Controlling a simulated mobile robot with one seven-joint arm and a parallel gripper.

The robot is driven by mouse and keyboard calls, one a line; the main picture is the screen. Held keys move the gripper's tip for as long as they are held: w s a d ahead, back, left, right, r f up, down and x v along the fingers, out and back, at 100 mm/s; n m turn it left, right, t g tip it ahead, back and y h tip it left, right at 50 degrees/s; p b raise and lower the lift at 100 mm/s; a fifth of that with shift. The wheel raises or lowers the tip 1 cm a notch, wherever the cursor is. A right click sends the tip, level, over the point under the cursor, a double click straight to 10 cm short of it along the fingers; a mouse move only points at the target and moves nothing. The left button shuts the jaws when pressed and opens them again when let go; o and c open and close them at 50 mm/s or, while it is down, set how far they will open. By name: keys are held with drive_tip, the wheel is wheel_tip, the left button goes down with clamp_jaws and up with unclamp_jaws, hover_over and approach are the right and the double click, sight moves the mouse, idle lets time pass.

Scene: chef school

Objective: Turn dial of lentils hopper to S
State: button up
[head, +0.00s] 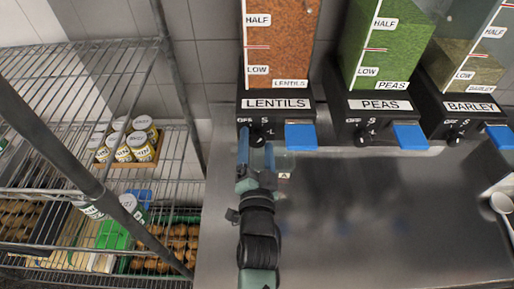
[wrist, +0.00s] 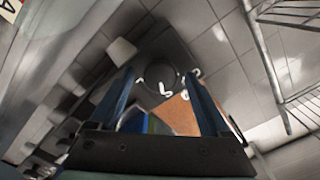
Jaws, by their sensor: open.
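The lentils hopper (head: 277,103) has a clear bin of orange-brown lentils above a black base labelled LENTILS. Its small black dial (head: 258,134) is on the front left of the base, with white OFF, S and L marks by it. My gripper (head: 256,148) is open just in front of the dial and partly hides it. In the wrist view, my gripper's two blue fingers (wrist: 162,92) are spread apart, with the dark round dial (wrist: 160,75) showing between and beyond them. I cannot tell the dial's setting or whether the fingers touch it.
A blue flap (head: 300,136) is right of the dial. The peas hopper (head: 380,105) and barley hopper (head: 470,107) stand to the right. The steel counter (head: 350,220) is mostly clear. A wire shelf (head: 80,190) with jars and crates is at left.

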drive_tip(key=shift+s+f+b, duration=0.15)
drive_tip(key=shift+s+b, duration=0.15)
drive_tip(key=shift+s, duration=0.15)
drive_tip(key=s+b, duration=0.4)
drive_tip(key=s, duration=0.8)
drive_tip(key=w+r+n+t+y, duration=0.1)
drive_tip(key=w+r+n+t, duration=0.15)
drive_tip(key=r, duration=0.55)
drive_tip(key=w+r+n+t, duration=0.1)
drive_tip(key=w+r, duration=0.2)
drive_tip(key=r, duration=0.5)
drive_tip(key=s+r+n+t, duration=0.2)
drive_tip(key=s+r+t, duration=0.1)
drive_tip(key=r, duration=1.2)
drive_tip(key=s+r+n+t+h, duration=0.1)
drive_tip(key=s+r+n+t, duration=0.2)
drive_tip(key=r, duration=1.3)
drive_tip(key=shift+s+r, duration=0.2)
drive_tip(key=shift+s, duration=0.15)
drive_tip(key=shift+n, duration=0.25)
